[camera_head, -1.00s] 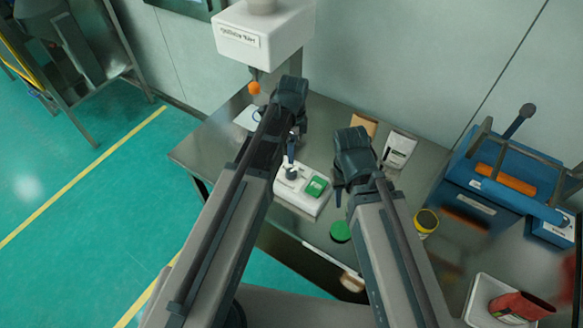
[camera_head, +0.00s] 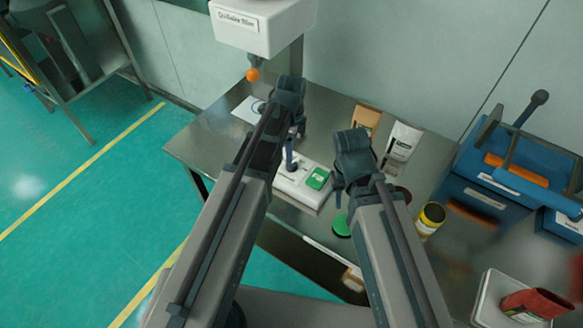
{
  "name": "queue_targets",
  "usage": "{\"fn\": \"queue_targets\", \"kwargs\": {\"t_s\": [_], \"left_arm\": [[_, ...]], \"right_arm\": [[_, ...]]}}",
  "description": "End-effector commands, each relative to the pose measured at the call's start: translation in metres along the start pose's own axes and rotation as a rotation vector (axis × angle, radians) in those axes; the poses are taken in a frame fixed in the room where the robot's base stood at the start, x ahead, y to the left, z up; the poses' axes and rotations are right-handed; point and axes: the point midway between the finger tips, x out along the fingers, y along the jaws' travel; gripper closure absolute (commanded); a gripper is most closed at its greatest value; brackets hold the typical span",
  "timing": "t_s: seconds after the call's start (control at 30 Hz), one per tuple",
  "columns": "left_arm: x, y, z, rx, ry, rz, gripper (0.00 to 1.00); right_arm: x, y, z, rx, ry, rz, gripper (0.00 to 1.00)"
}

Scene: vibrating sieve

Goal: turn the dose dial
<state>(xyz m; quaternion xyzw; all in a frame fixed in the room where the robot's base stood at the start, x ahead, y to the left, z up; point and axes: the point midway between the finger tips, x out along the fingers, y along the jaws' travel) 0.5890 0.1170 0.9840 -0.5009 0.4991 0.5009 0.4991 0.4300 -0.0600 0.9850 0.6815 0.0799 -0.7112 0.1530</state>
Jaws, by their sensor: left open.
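No part is clearly readable as the dose dial. A white machine (camera_head: 262,22) with a label stands at the back, and an orange ball-shaped knob (camera_head: 252,75) hangs below it. A white control box (camera_head: 306,196) with a green panel (camera_head: 318,178) sits on the steel table. My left gripper (camera_head: 291,160) is open, pointing down over the left part of this box and hiding some of it. Whether it touches the box I cannot tell. My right gripper (camera_head: 338,197) hangs just right of the box; its jaws are too unclear to read.
On the steel table (camera_head: 205,140) are a green disc (camera_head: 341,225), a brown packet (camera_head: 366,119), a white pouch (camera_head: 403,140) and a yellow-rimmed jar (camera_head: 431,217). A blue machine (camera_head: 500,185) stands at right. A red cup (camera_head: 537,303) lies on a white tray (camera_head: 484,316).

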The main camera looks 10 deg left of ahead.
Motion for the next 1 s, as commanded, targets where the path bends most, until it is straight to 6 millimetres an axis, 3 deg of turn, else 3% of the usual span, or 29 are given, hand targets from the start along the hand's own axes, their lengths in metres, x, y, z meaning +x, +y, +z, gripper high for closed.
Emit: {"fn": "queue_targets", "kwargs": {"t_s": [0.03, 0.5, 0.9, 1.0], "left_arm": [[0.015, 0.0, 0.0, 0.0, 0.0, 0.0, 0.19], [0.074, 0.0, 0.0, 0.0, 0.0, 0.0, 0.19], [0.078, 0.0, 0.0, 0.0, 0.0, 0.0, 0.19], [0.078, 0.0, 0.0, 0.0, 0.0, 0.0, 0.35]], "right_arm": [[0.015, -0.001, -0.001, 0.0, 0.0, 0.0, 0.63], [0.073, -0.007, -0.004, 0.001, 0.0, 0.0, 0.63], [0.077, -0.007, -0.004, 0.001, 0.0, 0.0, 0.63], [0.077, -0.007, -0.004, 0.001, 0.0, 0.0, 0.63]]}}
